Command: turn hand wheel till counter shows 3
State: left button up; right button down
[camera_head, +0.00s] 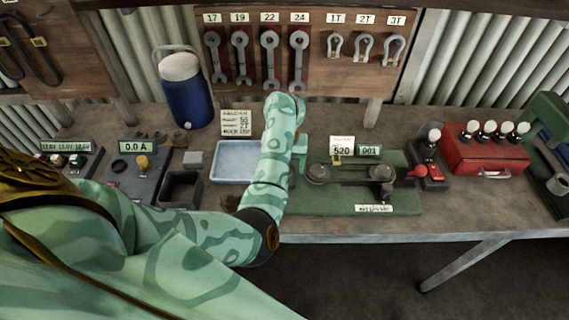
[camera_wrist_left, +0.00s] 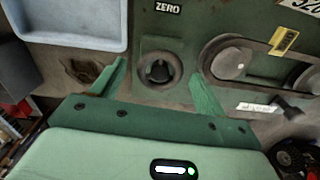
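A small round dark wheel (camera_wrist_left: 158,69) with a lobed hub sits on the green base plate (camera_head: 330,207), below a ZERO label (camera_wrist_left: 168,8) in the left wrist view. My left gripper (camera_wrist_left: 159,68) is open over it, with one finger on each side. I cannot tell whether the fingers touch its rim. In the head view my left arm hides this wheel. The counter (camera_head: 370,150) behind the plate reads 001. A belt drive with two pulleys (camera_head: 318,173) is to the right, with a dark crank-like part (camera_head: 386,190) at its right end. My right gripper is not in view.
A pale blue tray (camera_head: 232,176) lies left of the plate, with a dark open box (camera_head: 180,188) beyond it. A card reading 520 (camera_head: 342,149) stands by the counter. A red-knobbed lever unit (camera_head: 428,172) and red box (camera_head: 487,157) stand right.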

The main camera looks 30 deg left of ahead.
pick_arm(q)
notch_tip(320, 180, up, 16)
jog(key=p, duration=0.6)
jog(key=shift+r+p, duration=0.15)
jog(key=shift+p, duration=0.2)
